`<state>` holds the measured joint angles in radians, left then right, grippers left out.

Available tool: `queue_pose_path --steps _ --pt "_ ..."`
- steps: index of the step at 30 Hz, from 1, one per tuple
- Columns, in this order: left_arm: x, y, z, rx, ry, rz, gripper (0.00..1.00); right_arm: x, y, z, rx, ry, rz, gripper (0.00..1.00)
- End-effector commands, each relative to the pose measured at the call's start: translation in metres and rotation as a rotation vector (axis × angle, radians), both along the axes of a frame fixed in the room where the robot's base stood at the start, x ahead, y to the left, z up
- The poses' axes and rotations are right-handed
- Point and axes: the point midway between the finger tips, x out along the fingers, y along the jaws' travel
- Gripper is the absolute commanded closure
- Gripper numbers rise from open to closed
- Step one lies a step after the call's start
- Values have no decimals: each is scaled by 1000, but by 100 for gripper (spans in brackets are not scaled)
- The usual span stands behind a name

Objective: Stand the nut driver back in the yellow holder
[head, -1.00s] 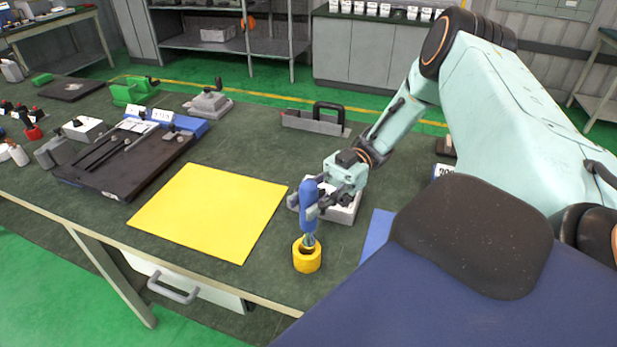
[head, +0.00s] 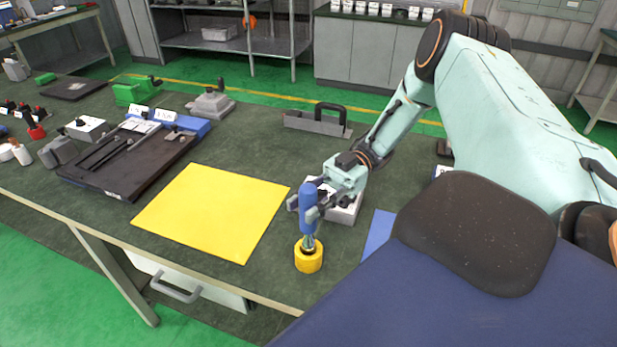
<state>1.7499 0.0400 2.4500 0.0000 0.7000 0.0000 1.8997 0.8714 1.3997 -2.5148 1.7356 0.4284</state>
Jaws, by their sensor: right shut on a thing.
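The nut driver has a blue handle (head: 307,222) and a metal shaft below it. It is upright, and the lower end of its shaft shows at the mouth of the yellow holder (head: 309,262). The holder is a short round ring on the workbench near its front edge. How deep the shaft sits in the holder is hidden. My right gripper (head: 306,205) is shut on the blue handle, with its fingers around it from behind. My left gripper is not in view.
A yellow mat (head: 212,213) lies to the left and a blue mat (head: 376,236) to the right. A dark tray-like fixture (head: 125,160) is farther left. A grey caddy (head: 316,124) stands behind.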

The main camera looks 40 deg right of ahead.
Motion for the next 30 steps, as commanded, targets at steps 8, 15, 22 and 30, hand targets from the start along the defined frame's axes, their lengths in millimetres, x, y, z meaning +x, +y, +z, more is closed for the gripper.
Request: queue_pose_path --steps 8,15,22,30 --pt "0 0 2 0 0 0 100 1 -1 1 2 -2 0 100" --pt "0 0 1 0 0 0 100 1 -1 -1 2 -1 0 100" --pt "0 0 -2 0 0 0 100 1 -1 -6 2 -1 -1 100" --pt "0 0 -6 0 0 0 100 1 -1 -11 2 0 -1 100"
